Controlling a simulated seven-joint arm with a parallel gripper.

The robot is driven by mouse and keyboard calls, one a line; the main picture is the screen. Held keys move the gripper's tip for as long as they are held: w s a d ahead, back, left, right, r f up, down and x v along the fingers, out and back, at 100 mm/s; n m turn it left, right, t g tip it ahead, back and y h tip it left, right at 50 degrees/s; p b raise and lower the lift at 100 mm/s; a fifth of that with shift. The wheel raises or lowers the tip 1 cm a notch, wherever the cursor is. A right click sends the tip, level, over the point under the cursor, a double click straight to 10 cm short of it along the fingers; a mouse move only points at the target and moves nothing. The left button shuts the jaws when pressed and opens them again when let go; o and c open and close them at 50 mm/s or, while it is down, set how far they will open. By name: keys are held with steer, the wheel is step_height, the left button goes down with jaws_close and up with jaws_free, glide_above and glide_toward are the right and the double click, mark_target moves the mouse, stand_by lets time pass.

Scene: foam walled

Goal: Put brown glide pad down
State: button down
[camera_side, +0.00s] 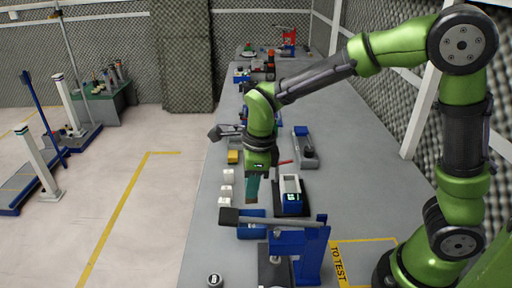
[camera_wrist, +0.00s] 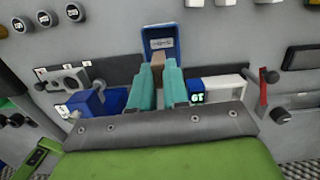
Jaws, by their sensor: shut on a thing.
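My gripper (camera_side: 251,201) points down above the grey bench in the side view. In the wrist view its two teal fingers (camera_wrist: 158,72) are shut on the brown glide pad (camera_wrist: 157,60), a small brown block at the fingertips. A blue tray (camera_wrist: 160,32) with a label inside lies just beyond the pad in the wrist view. I cannot tell whether the pad touches the tray. The pad cannot be made out in the side view.
A white and blue device with a lit display (camera_side: 291,196) stands right of my gripper; it also shows in the wrist view (camera_wrist: 216,88). A blue press with a grey lever (camera_side: 300,245) stands in front. Small white blocks (camera_side: 227,190) line the bench's left edge.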

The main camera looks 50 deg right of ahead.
steer(key=shift+w+f+m, duration=0.1)
steer(key=shift+f+m, duration=0.05)
steer(key=shift+m, duration=0.15)
step_height(320, 180, down, 9)
steer(key=shift+f, duration=0.2)
steer(key=shift+f, duration=0.2)
steer(key=c, duration=1.4)
jaws_free()
steer(key=shift+r, duration=0.1)
